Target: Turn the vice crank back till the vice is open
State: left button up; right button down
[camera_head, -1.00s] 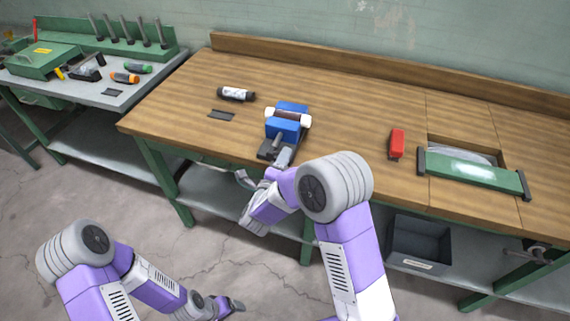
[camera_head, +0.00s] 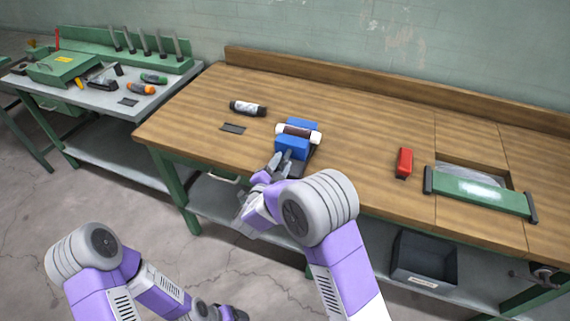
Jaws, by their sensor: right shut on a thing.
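The blue vice (camera_head: 293,147) stands at the front edge of the wooden workbench. A white and dark cylinder (camera_head: 298,132) lies across its top between the blue jaws. My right gripper (camera_head: 277,163) is at the front of the vice, shut on the crank; the crank itself is mostly hidden by the fingers and wrist. My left gripper (camera_head: 232,313) is low at the bottom of the view, away from the bench, and its fingers are too small and dark to read.
A dark-and-white cylinder (camera_head: 248,108) and a dark flat piece (camera_head: 233,128) lie left of the vice. A red object (camera_head: 404,163) and a green-framed unit (camera_head: 480,192) are to the right. A side table (camera_head: 60,95) holds tools. A grey bin (camera_head: 424,262) sits on the lower shelf.

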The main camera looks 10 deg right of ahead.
jog(key=shift+w+a+r+n+p, duration=0.35)
jog(key=shift+w+a+n+p, duration=0.1)
jog(key=shift+n, duration=0.45)
jog(key=w+a+f+n+p, duration=0.3)
jog(key=a+f+n+p, duration=0.1)
jog(key=n, duration=1.1)
jog(key=shift+a+f+n+p, duration=0.15)
jog(key=shift+f+n+p, duration=0.25)
jog(key=shift+f+p, duration=0.25)
